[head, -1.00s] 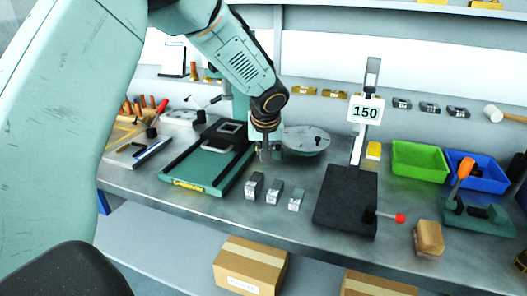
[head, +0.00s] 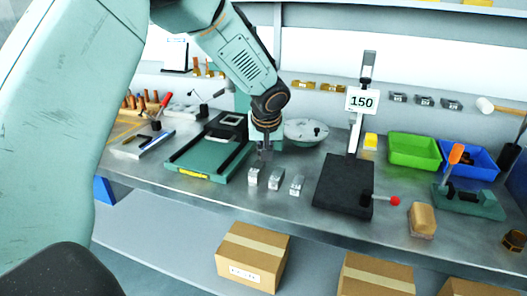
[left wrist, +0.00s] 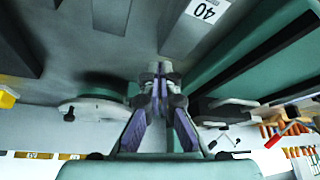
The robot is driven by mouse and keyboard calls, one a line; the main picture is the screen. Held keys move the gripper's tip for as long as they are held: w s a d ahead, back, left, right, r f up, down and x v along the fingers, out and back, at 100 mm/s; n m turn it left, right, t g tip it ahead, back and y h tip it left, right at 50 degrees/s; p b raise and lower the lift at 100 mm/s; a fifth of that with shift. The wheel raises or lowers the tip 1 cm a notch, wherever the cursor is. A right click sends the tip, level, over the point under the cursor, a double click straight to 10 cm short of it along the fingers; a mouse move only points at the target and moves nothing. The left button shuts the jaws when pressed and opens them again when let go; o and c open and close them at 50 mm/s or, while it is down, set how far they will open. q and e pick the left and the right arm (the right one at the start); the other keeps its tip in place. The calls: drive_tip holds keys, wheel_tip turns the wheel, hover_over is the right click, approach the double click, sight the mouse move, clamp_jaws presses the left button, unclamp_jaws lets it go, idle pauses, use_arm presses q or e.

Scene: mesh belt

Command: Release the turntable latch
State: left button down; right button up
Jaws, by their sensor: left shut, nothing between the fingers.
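The turntable (head: 305,133) is a round grey disc on the bench, right of my left gripper, with a small dark knob (head: 317,130) on top. It also shows edge-on at the left of the left wrist view (left wrist: 97,112), with the dark knob (left wrist: 69,117) at its rim. I cannot tell which part is the latch. My left gripper (head: 265,157) points down beside the disc, behind the small metal blocks. Its fingertips (left wrist: 158,78) are together and empty, apart from the disc. My right gripper is out of view.
Several small metal blocks (head: 275,179) stand in front of the gripper. A green-framed fixture (head: 202,163) lies left. Green (head: 413,152) and blue (head: 468,162) bins are farther right.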

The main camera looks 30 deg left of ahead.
use_arm(q)
drive_tip(key=v, duration=0.9)
drive_tip(key=shift+r+p, duration=0.3)
drive_tip(key=shift+p, duration=0.15)
drive_tip(key=shift+w, duration=0.1)
